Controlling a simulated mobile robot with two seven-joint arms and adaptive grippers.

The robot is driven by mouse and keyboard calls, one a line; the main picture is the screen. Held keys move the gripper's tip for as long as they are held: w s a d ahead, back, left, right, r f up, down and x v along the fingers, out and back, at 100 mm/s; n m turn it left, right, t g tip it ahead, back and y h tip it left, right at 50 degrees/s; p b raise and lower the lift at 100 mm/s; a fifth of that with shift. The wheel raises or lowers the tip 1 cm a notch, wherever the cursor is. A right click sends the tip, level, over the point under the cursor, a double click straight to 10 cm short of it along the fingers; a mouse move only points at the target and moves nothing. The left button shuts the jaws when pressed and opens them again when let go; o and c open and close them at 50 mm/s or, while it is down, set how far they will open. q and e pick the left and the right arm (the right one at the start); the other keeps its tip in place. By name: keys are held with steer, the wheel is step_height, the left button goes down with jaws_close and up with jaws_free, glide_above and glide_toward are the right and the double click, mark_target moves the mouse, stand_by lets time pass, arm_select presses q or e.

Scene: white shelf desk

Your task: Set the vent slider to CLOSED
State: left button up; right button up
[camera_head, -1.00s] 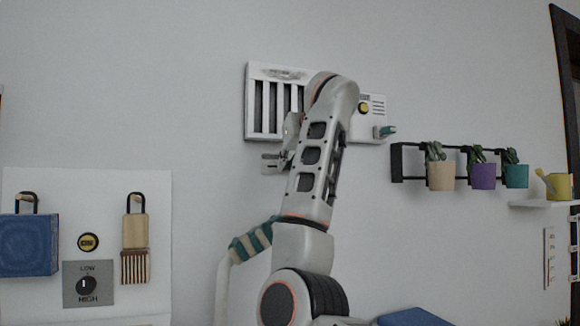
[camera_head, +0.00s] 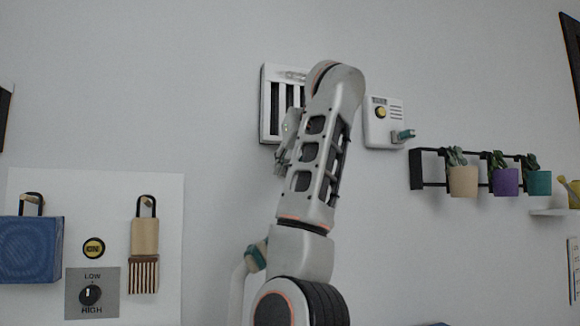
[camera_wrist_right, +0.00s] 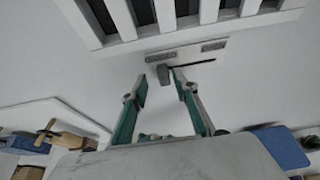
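The white vent (camera_head: 264,110) with upright slats and dark gaps is on the wall, partly hidden behind my right arm. In the right wrist view the vent (camera_wrist_right: 195,37) fills the top. Below its slats is a slider track with a small grey knob (camera_wrist_right: 164,74) and two label plates too small to read. My right gripper (camera_wrist_right: 161,77) is open, its teal fingers pointing up at the track with the knob between the tips. I cannot tell whether either finger touches it. In the head view that gripper is mostly hidden behind its arm.
Right of the vent is a white panel (camera_head: 382,122) with a yellow button and a teal lever. Potted plants hang on a black rack (camera_head: 417,170) further right. A LOW/HIGH dial (camera_head: 92,293), a blue box (camera_head: 30,250) and a brush (camera_head: 144,240) are at lower left.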

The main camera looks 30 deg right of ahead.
steer(key=shift+s+d, duration=0.1)
steer(key=shift+s, duration=0.05)
steer(key=v, duration=0.7)
steer(key=shift+s, duration=0.1)
stand_by(0.5)
